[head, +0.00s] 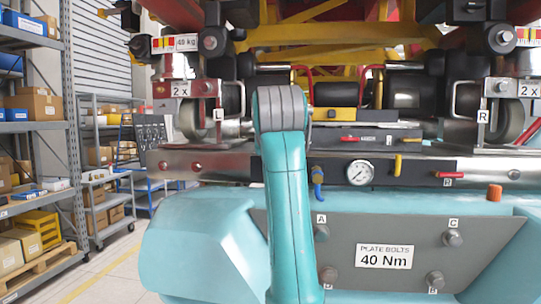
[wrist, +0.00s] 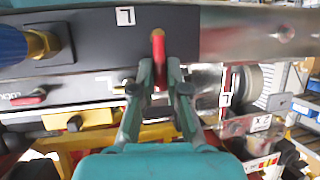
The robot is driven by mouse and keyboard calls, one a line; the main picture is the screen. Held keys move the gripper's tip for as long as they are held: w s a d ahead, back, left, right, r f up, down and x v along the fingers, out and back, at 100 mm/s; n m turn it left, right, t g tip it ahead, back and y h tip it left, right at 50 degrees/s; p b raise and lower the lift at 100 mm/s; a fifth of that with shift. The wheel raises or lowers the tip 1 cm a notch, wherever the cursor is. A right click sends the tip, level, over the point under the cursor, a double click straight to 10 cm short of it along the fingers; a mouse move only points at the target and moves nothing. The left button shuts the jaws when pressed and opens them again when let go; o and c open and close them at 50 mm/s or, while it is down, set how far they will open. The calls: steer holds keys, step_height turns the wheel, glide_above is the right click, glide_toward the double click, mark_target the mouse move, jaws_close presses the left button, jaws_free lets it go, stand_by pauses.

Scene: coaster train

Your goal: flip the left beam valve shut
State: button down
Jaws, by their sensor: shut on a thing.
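The left beam valve's red lever (wrist: 158,45) shows in the wrist view on the dark panel of the beam, near an "L" label (wrist: 125,16). My gripper (wrist: 159,74) is shut on this lever, with one finger on each side of it. The lever stands across the beam's length in the wrist view. In the head view my teal arm hides the left valve and the gripper. The right beam valve's red lever (head: 445,174) lies along the beam above an "R" label.
A pressure gauge (head: 359,172), a yellow lever (head: 398,165) and a blue hose (head: 318,190) sit on the beam right of my arm. In the wrist view a brass fitting (wrist: 40,45) is close to the gripper's left. Shelves (head: 35,130) stand at far left.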

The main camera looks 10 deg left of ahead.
steer(key=c, duration=1.2)
jaws_free()
steer(key=v, duration=1.2)
